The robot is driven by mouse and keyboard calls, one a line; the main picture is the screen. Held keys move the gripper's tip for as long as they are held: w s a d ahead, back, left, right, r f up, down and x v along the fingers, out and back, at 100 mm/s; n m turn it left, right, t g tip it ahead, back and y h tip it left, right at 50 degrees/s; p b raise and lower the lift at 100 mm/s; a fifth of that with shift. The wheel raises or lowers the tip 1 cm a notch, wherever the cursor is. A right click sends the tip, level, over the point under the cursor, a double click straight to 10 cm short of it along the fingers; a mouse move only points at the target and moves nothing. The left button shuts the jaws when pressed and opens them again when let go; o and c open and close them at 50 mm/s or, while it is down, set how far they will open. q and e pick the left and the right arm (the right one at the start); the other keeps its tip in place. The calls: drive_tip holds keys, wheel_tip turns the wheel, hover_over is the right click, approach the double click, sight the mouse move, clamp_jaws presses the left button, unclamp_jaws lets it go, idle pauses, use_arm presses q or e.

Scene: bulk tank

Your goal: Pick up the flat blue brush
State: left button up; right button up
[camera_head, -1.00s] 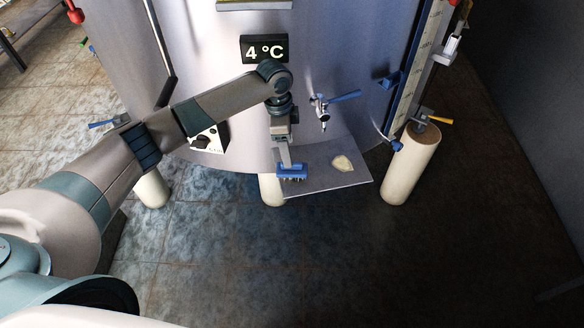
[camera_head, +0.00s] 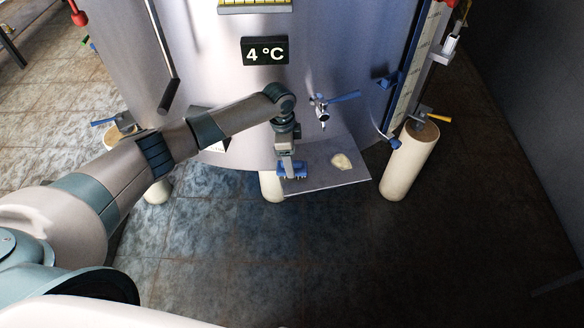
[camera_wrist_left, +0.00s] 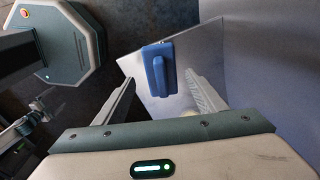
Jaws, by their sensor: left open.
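The flat blue brush (camera_head: 299,170) lies on the left part of a grey metal shelf (camera_head: 325,182) below the tank. My left gripper (camera_head: 287,172) points down over it and hides part of it in the head view. In the left wrist view, the brush (camera_wrist_left: 153,72) shows a blue body with a raised grip, between the two spread fingers of my left gripper (camera_wrist_left: 160,78). The gripper is open, with a gap visible between the brush and each finger.
A cream-coloured patch (camera_head: 341,161) lies on the shelf right of the brush. A tap with a blue lever (camera_head: 345,97) sticks out of the tank (camera_head: 220,60) above the shelf. Pale tank legs (camera_head: 409,165) stand around it. The floor in front is clear.

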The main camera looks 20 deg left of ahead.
use_arm(q)
wheel_tip(320, 180, down, 3)
drive_tip(key=shift+w+d+r+p, duration=0.15)
drive_tip(key=shift+p, duration=0.45)
drive_tip(key=shift+f, duration=0.6)
drive_tip(key=shift+c, duration=0.4)
drive_tip(key=c, duration=1.1)
drive_tip(key=shift+o, duration=0.2)
drive_tip(key=shift+r, duration=0.15)
